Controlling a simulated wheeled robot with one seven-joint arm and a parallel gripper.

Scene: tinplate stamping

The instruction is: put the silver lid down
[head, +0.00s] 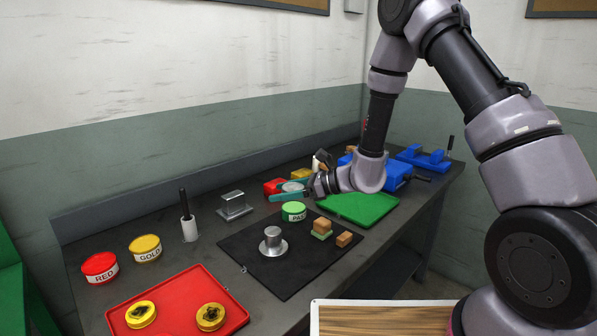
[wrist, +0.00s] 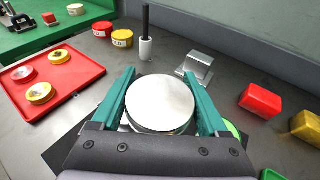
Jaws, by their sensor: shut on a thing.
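The silver lid (wrist: 160,104) is a round, flat disc held level between the teal fingers of my gripper (wrist: 160,78). In the head view my gripper (head: 291,190) holds the lid (head: 293,186) in the air over the back part of the bench, above and behind the green tin (head: 294,212). A finger partly covers the lid there. The gripper is shut on the lid's sides. In the wrist view the lid hides what lies directly beneath it.
A black mat (head: 250,245) bears a silver cylinder on a disc (head: 273,242) and wooden blocks (head: 322,226). A red tray (head: 178,306) with round lids is front left; a green tray (head: 362,208) is right. RED (head: 100,268) and GOLD (head: 145,248) tins stand left.

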